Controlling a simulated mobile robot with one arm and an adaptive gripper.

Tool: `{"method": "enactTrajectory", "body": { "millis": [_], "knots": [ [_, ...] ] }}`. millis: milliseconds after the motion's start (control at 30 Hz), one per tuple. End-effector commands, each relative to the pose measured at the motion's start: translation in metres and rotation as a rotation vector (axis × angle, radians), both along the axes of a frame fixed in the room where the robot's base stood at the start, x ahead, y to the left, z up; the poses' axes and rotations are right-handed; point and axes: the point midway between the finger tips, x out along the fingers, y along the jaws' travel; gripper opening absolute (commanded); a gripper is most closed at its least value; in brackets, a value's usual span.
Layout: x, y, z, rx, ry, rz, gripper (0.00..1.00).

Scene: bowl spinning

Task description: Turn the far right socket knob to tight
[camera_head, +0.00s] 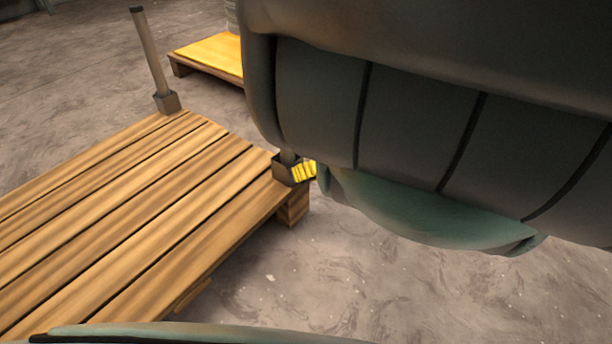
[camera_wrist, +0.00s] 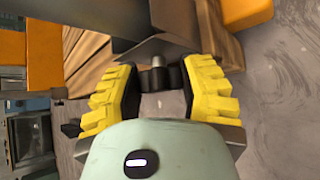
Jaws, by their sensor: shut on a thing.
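The far right socket (camera_head: 284,172) is a dark metal holder at the far right corner of the wooden pallet (camera_head: 130,200), with a post rising from it. My gripper (camera_head: 303,171) shows as a small yellow patch against the socket's right side; my arm hides the rest. In the wrist view, my gripper (camera_wrist: 160,80) has its yellow, black-padded fingers on both sides of the small dark knob (camera_wrist: 157,77), closed on it. A short grey shaft (camera_wrist: 157,60) leads from the knob to the socket's grey metal (camera_wrist: 160,46). The knob's turn angle cannot be read.
A grey post (camera_head: 150,52) stands in another socket (camera_head: 167,102) at the far left corner. A yellow-topped pallet (camera_head: 212,55) lies behind. My arm covers the head view's upper right. Bare floor (camera_head: 310,285) lies right of the pallet. Orange blocks (camera_wrist: 40,56) show in the wrist view.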

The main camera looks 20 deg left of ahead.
Motion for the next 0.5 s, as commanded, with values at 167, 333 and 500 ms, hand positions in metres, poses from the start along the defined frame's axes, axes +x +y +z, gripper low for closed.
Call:
{"method": "enactTrajectory", "body": {
  "millis": [167,333,500],
  "knots": [
    [0.0001,-0.0010,-0.0022,-0.006,-0.001,-0.002,0.06],
    [0.0000,-0.0008,-0.0019,-0.005,-0.002,-0.002,0.54],
    [0.0000,-0.0004,-0.0012,-0.003,-0.002,0.000,0.72]
  ]
}}
